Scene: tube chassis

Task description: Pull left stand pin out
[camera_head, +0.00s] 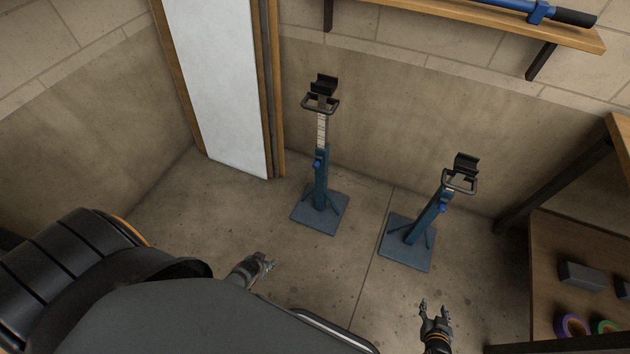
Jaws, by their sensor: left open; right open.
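The left stand (321,185) is blue, upright on a square base plate, with its marked inner post (322,130) raised and a black cradle on top. Its pin (317,164) shows as a small blue knob on the left side of the column. The right stand (428,218) is similar but lower, with a blue pin (442,209) near its top. My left gripper (268,262) is open and empty, below and left of the left stand's base in the picture. My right gripper (432,304) is open and empty, below the right stand's base. Neither gripper touches a stand.
A wooden shelf (480,14) on the back wall holds a blue tool (510,7). A wooden shelf unit (570,240) with tape rolls stands at right. The floor between grippers and stands is clear.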

